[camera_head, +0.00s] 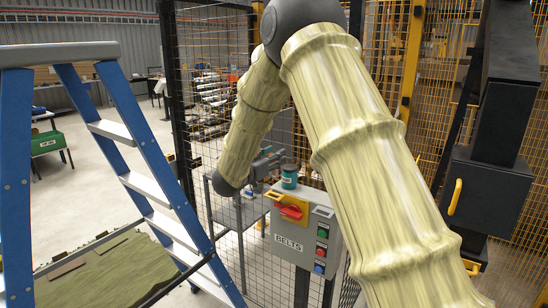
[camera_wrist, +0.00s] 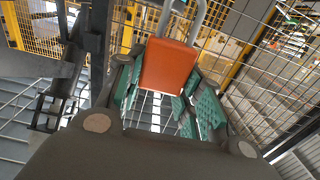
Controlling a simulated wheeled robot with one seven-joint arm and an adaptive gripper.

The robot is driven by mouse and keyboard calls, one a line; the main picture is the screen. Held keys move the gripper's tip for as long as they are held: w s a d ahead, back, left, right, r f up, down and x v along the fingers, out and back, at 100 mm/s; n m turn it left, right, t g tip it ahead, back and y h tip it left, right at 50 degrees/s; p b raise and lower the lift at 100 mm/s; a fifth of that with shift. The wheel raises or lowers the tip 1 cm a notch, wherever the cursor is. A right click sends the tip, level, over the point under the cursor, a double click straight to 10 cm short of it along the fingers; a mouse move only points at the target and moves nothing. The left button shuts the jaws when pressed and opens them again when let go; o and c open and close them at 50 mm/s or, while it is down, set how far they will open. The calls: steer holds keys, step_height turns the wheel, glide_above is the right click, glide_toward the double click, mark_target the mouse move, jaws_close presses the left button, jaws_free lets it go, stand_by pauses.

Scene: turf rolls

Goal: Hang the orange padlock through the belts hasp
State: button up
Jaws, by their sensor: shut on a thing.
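The orange padlock (camera_wrist: 168,66) fills the upper middle of the wrist view, its grey shackle pointing up to the top edge. My gripper (camera_wrist: 160,92) is shut on the padlock body between its green-padded fingers. In the head view my gripper (camera_head: 264,164) shows partly beyond the forearm; I cannot make out the padlock there. The grey BELTS box (camera_head: 291,262) stands below and to the right of my gripper. It carries a yellow plate with a red handle (camera_head: 291,211). The hasp's opening is too small to tell. My gripper is apart from the box.
A teal can (camera_head: 289,176) stands just behind the box's top, close to my gripper. A blue stepladder (camera_head: 125,150) stands at the left. Mesh fencing (camera_head: 215,100) runs behind the box. A black cabinet (camera_head: 485,190) with a yellow handle is at the right.

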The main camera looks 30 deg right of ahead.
mark_target(273, 172)
steer(key=shift+a, duration=0.1)
steer(key=shift+s+f+b, duration=0.1)
steer(key=shift+f+b, duration=0.2)
steer(key=shift+f, duration=0.15)
steer(key=shift+f+b, duration=1.2)
steer(key=shift+f, duration=1.25)
steer(key=shift+f+b, duration=1.2)
steer(key=shift+f, duration=1.3)
steer(key=o, duration=1.1)
steer(key=shift+o, duration=0.2)
steer(key=v, duration=1.2)
